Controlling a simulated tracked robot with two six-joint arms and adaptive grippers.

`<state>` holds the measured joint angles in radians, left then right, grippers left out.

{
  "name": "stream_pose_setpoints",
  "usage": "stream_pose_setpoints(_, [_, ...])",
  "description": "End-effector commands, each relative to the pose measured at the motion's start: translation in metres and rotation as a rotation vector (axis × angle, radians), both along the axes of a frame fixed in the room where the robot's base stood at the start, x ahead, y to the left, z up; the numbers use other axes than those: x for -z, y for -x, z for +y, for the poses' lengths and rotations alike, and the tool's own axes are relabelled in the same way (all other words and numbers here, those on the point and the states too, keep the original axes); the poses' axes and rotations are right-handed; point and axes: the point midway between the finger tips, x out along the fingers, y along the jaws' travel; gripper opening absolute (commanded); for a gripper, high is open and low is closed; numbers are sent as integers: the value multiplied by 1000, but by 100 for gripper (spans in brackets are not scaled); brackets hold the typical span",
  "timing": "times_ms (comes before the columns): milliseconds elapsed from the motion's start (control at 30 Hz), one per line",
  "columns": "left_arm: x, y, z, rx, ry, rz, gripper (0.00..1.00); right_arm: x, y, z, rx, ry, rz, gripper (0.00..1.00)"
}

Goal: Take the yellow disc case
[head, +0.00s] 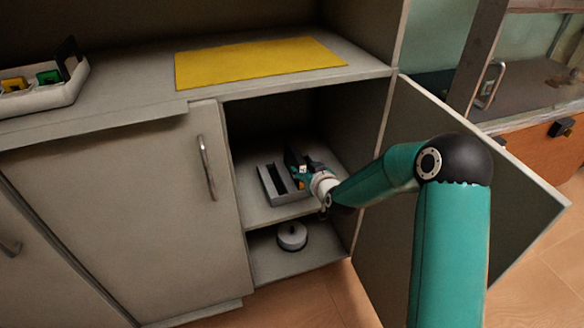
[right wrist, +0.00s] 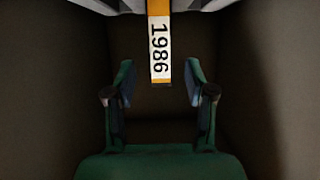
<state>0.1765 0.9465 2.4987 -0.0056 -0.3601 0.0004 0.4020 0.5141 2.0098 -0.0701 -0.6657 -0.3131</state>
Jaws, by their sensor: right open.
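The yellow disc case (right wrist: 159,8), with a white label reading 1986, shows edge-on at the top middle of the right wrist view. My right gripper (right wrist: 159,75) is open, with one finger on each side of the near end of the case. I see a gap between the case and each finger. In the head view my right gripper (head: 304,175) reaches into the open cabinet, at the right side of a grey slotted rack (head: 265,186) on the shelf. The case is mostly hidden there by the gripper. My left gripper is not in view.
The open cabinet door (head: 400,220) stands to the right, beside my right arm. A round white spindle (head: 292,236) sits on the cabinet floor below the shelf. On the countertop are a yellow mat (head: 255,62) and a white tray (head: 45,98) with small coloured items.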

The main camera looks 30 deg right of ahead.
Motion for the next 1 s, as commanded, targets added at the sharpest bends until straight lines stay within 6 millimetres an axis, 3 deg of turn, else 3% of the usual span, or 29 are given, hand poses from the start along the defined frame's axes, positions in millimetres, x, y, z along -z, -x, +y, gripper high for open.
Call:
stream_pose_setpoints(167, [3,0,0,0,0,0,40,4,-10,-1,-1,0,1,54])
stream_pose_setpoints(500, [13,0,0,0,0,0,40,17,-48,-10,-1,-1,1,54])
stream_pose_setpoints(767, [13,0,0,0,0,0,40,18,-51,-10,-2,-1,1,54])
stream_pose_setpoints(1000, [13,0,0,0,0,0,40,17,-51,-10,-2,-1,1,16])
